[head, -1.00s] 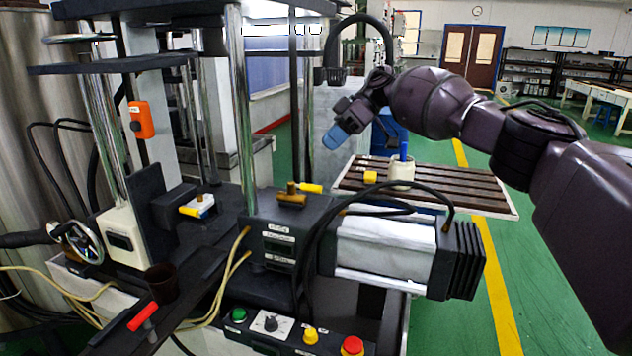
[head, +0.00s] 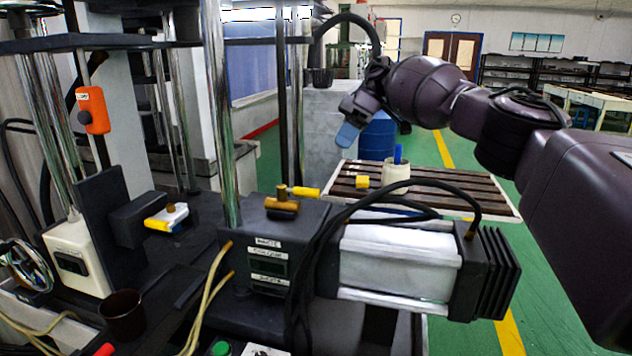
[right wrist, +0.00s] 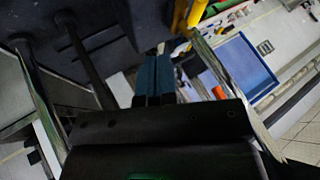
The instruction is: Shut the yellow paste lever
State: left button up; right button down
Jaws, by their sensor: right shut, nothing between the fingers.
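A yellow-handled lever (head: 306,193) sits on a brass valve (head: 282,204) on top of the black block of the machine; its handle points right, roughly level. A second yellow lever (head: 158,225) is on a white valve body (head: 172,214) further left. I cannot tell from labels which one carries paste. My right gripper (head: 347,136) hangs above and to the right of the brass valve, apart from it, with blue fingertips pointing down. The fingers (right wrist: 154,78) are together and empty in the right wrist view. My left gripper is not in view.
A silver motor cylinder (head: 398,262) with black cables looping over it lies right of the block. Upright chrome columns (head: 222,120) stand left of the brass valve. Behind is a slatted table (head: 440,190) with a white cup (head: 397,175) and a yellow cube (head: 362,182).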

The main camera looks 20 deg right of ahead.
aim_at(300, 194)
jog(key=x, duration=0.3)
jog(key=p+x, duration=0.1)
jog(key=x, duration=0.6)
jog(key=shift+s+a+r, duration=0.2)
jog(key=shift+s+a, duration=0.05)
jog(key=shift+s, duration=0.05)
jog(key=shift+s+a+r+p, duration=0.15)
jog(key=shift+s+a+p, duration=0.25)
jog(key=shift+s, duration=0.25)
jog(key=shift+s+a, duration=0.3)
jog(key=shift+s, duration=0.15)
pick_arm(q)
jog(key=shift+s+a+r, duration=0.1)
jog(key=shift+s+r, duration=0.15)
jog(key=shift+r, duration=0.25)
pick_arm(e)
jog(key=shift+s+a, duration=0.15)
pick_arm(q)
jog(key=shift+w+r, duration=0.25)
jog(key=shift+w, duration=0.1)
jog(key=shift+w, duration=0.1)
